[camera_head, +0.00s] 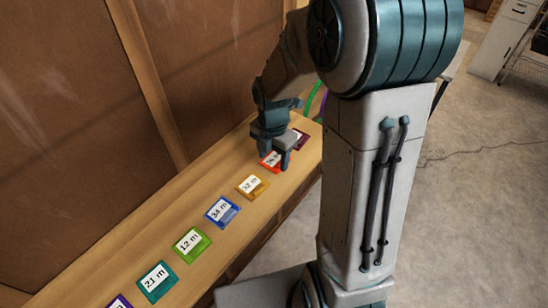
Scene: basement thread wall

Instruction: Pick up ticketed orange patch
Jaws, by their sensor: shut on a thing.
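The orange patch (268,163), a reddish-orange square with a white ticket, is at the right part of the wooden shelf. My gripper (273,155) is over it, pointing down, with its fingers shut on it. The fingers hide part of the patch and its ticket. I cannot tell whether the patch is clear of the shelf surface.
On the wooden shelf (182,215) a row of ticketed patches runs down-left: yellow (252,186), blue (222,212), green (191,245), teal (157,281) and a purple one. A dark purple patch (300,139) lies just right of my gripper. A brown panelled wall stands behind.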

